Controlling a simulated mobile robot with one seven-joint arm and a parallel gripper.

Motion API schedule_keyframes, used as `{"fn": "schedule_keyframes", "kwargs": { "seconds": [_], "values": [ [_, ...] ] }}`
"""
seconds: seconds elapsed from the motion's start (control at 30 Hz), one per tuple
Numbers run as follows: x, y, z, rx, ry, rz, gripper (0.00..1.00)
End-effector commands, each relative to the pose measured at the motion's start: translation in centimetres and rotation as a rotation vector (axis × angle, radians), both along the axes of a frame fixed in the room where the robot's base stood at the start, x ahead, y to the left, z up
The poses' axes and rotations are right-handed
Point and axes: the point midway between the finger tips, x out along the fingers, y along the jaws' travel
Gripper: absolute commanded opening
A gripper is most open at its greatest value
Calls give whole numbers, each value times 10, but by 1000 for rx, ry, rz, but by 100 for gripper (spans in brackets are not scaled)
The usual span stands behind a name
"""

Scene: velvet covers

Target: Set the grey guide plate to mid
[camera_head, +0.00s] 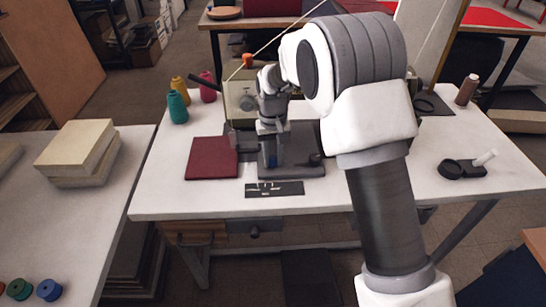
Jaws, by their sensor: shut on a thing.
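The grey guide plate (300,170) lies flat on the white table, in front of the sewing machine and beside a dark red square cloth. A dark strip with pale marks (275,188) lies just in front of it. My gripper (270,162) points down over the left part of the plate, with a small blue patch showing at its tips. It is shut on a part of the plate; the fingers and arm hide the exact grip. The marks are too small to read.
The dark red cloth (212,158) lies left of the plate. The sewing machine (240,100) stands behind, partly hidden by my arm. Thread spools (178,107) stand at back left. A black tool with a white end (466,168) lies at right. The table's front left is clear.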

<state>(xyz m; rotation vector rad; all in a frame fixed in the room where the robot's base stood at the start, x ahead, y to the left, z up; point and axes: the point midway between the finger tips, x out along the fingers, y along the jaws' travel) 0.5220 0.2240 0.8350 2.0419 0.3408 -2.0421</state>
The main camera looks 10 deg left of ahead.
Motion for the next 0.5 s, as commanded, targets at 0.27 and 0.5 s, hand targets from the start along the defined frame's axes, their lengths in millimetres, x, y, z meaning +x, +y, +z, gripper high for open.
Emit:
{"fn": "schedule_keyframes", "kwargs": {
  "seconds": [0.27,0.5],
  "values": [
    [1,-2,1,0,-1,-1,0],
    [5,-20,1,1,-2,0,0]
  ]
}}
